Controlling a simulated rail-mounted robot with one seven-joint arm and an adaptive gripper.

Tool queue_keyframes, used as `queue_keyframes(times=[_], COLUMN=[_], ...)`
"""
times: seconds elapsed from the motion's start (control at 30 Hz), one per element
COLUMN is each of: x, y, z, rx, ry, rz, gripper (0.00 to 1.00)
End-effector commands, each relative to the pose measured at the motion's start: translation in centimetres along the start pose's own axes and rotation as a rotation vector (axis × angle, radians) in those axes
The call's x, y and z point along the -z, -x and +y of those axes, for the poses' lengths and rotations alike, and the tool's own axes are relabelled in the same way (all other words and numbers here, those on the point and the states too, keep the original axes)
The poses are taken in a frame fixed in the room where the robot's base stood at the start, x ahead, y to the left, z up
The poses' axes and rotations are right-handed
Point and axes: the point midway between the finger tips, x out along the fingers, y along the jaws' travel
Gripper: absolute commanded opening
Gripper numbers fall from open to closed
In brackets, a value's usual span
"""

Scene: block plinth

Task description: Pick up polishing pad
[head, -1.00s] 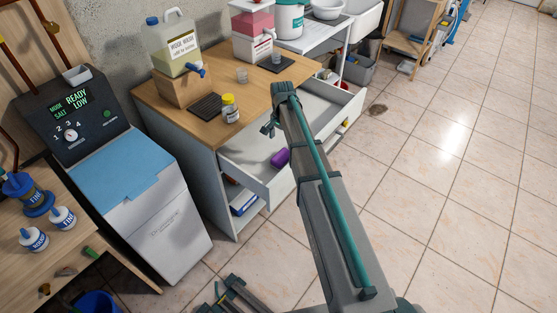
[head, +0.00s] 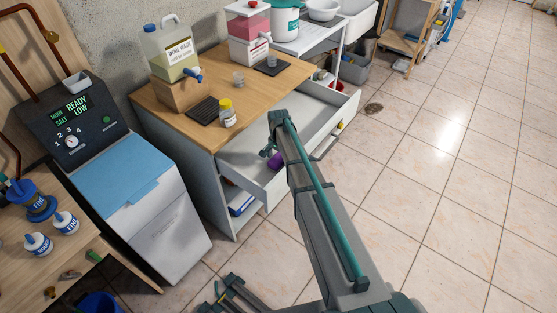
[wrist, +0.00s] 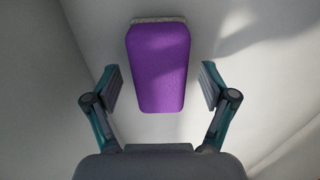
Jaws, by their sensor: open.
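The polishing pad is a purple block with a pale edge strip. In the wrist view the pad (wrist: 158,68) lies on the pale drawer floor, between and slightly beyond the fingertips. In the head view the pad (head: 276,160) shows only in part, beside my gripper. My gripper (wrist: 160,88) is open, with a finger on each side of the pad and a visible gap on both sides. In the head view my gripper (head: 268,150) is over the open drawer, mostly hidden behind my arm. I cannot tell how far above the pad it is.
The open drawer (head: 325,103) has raised walls around the pad and gripper. The wooden countertop (head: 213,83) above it holds a jug (head: 171,50), a yellow-lidded jar (head: 227,112) and a dark ridged mat (head: 203,111).

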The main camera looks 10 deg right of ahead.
Motion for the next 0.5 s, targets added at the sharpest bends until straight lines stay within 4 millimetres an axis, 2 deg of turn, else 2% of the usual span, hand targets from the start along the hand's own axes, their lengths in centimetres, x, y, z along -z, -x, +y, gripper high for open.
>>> queue_keyframes(times=[0.23,0.27,0.5], x=[-0.01,-0.01,-0.02], y=[-0.2,-0.2,-0.18], z=[0.01,0.01,0.01], rx=[0.0,0.0,0.0], ry=[0.0,0.0,0.0], rz=[0.0,0.0,0.0], gripper=[0.83,0.8,0.4])
